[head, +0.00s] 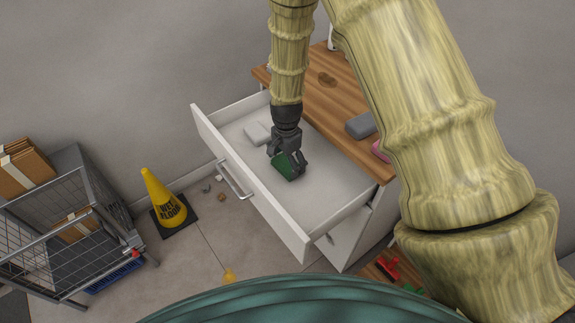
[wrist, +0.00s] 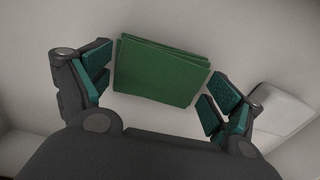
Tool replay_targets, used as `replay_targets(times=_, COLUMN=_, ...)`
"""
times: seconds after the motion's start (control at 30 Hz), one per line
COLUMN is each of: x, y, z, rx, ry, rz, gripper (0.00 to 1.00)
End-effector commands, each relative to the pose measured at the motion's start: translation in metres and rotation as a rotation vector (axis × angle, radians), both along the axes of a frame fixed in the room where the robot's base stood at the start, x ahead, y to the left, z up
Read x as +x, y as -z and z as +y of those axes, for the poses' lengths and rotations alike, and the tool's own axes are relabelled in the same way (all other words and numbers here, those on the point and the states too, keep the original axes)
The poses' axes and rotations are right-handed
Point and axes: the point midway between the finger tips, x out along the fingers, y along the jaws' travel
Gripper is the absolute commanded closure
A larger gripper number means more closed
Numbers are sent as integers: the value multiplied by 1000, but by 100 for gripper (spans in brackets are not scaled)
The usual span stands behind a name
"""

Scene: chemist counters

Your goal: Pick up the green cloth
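The green cloth (head: 288,168) is a folded dark-green rectangle lying in the open white drawer (head: 325,195). It also shows in the wrist view (wrist: 160,72), lying flat with its layered edges visible. My gripper (head: 288,160) is down inside the drawer at the cloth. In the wrist view its teal-padded fingers (wrist: 155,95) are spread apart, one at each side of the cloth, with small gaps visible. In the head view my gripper partly hides the cloth. I cannot tell how high the fingertips are above the drawer floor.
A white object (head: 257,133) lies in the drawer near the cloth. The drawer's walls surround my gripper. The wooden counter (head: 320,95) above holds a grey block (head: 361,125) and a pink item (head: 381,151). A yellow cone (head: 163,200) and a wire cart (head: 75,240) stand at the left.

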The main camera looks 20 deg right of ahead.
Motion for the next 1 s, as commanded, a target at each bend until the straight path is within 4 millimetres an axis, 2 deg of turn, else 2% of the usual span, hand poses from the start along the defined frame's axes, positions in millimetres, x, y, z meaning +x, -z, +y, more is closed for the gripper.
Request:
replay_targets(times=0.47, x=-1, y=-1, z=0, rx=1, ry=-1, rz=1, gripper=28)
replay_targets(times=0.53, x=0, y=-6, z=0, rx=0, ry=0, rz=0, gripper=35)
replay_targets(times=0.57, x=0, y=-9, z=0, rx=0, ry=0, rz=0, gripper=44)
replay_targets(times=0.63, x=0, y=-17, z=0, rx=0, ry=-1, rz=0, gripper=72)
replay_targets(times=0.67, x=0, y=-21, z=0, rx=0, ry=-1, rz=-1, gripper=93)
replay_targets(times=0.7, x=0, y=-27, z=0, rx=-1, ry=-1, rz=-1, gripper=100)
replay_targets(times=1.0, x=1, y=-73, z=0, rx=-1, ry=0, rz=-3, gripper=100)
